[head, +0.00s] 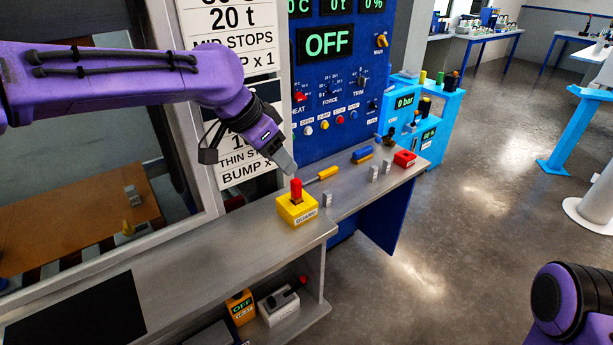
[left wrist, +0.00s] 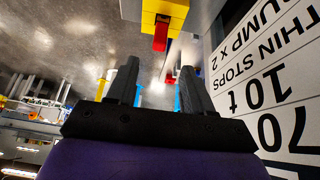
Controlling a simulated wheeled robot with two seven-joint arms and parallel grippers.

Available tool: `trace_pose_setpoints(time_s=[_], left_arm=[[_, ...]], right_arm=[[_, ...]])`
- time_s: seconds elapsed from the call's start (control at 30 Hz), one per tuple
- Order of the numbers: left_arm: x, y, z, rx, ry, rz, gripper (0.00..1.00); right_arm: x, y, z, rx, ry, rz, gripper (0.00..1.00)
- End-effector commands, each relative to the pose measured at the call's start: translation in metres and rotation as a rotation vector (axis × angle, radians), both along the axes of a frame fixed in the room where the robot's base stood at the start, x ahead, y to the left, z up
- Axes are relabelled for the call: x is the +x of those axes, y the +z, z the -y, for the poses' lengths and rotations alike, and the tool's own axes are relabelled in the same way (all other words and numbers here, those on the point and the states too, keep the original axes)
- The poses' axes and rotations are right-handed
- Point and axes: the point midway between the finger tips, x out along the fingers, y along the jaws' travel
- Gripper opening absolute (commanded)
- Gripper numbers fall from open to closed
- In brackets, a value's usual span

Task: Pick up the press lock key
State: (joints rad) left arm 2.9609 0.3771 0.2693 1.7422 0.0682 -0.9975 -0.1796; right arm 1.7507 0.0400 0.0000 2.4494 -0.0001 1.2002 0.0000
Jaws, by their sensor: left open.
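A red upright piece (head: 296,188), which looks like the press lock key, stands in a yellow box (head: 297,210) labelled GUARD on the grey shelf. In the left wrist view the red piece (left wrist: 160,38) sticks out of the yellow box (left wrist: 166,9) at the top, beyond the fingertips. My left gripper (head: 288,165) is just above the red piece, apart from it. In the left wrist view its fingers (left wrist: 160,82) are spread with nothing between them. Of my right arm only a purple link shows at the lower right; its gripper is out of view.
A yellow-handled tool (head: 327,172), small grey blocks (head: 373,173), a blue and yellow piece (head: 362,155) and a red box (head: 404,158) stand along the shelf (head: 345,200). The blue control panel (head: 340,85) and white sign (head: 235,30) rise behind. Open floor lies right.

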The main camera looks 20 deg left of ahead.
Motion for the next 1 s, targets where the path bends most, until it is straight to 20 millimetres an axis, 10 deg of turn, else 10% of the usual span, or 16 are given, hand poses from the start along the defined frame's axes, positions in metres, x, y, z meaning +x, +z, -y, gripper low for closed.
trace_pose_setpoints(time_s=[0.23, 1.0], left_arm=[[0.001, -0.029, 0.009, 0.008, 0.000, 0.012, 0.51], [0.046, -0.092, 0.026, 0.001, -0.002, 0.001, 0.45]], right_arm=[[-0.002, -0.046, 0.000, 0.000, 0.000, -0.002, 0.59], [-0.001, -0.027, 0.000, 0.000, 0.000, -0.002, 0.59]])
